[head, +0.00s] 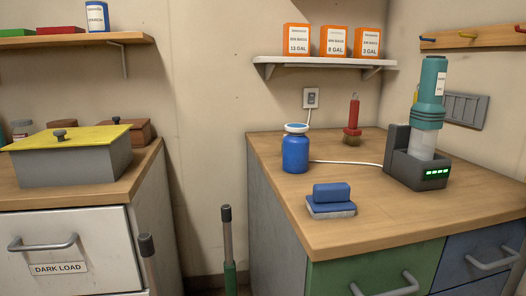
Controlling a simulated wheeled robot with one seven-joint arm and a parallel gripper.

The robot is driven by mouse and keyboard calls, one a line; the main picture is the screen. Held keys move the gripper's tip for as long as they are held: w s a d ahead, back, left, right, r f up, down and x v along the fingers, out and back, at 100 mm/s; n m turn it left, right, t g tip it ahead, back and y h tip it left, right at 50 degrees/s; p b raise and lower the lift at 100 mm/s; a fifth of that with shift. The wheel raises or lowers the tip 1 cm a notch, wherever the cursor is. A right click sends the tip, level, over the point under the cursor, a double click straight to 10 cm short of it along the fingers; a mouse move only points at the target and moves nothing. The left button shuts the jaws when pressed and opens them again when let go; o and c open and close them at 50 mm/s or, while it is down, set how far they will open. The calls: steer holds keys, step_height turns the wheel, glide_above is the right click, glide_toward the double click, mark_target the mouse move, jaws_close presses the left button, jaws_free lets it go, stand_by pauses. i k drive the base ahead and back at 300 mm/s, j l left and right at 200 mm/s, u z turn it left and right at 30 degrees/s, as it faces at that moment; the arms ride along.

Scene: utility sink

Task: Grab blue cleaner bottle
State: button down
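A blue bottle (295,153) with a white and blue cap stands upright on the right wooden counter, near its left edge. It has no label that I can read from here. Nothing touches it except the counter. My gripper is not in view.
A blue sponge or brush block (331,195) lies in front of the bottle, and a red-handled brush (352,120) stands behind it. A teal handheld device (430,95) sits in a dark dock (420,172) to the right. A white cord runs behind the bottle. Two upright handles (228,235) rise before the gap between counters.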

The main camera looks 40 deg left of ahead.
mark_target(296, 145)
steer(key=u, duration=1.5)
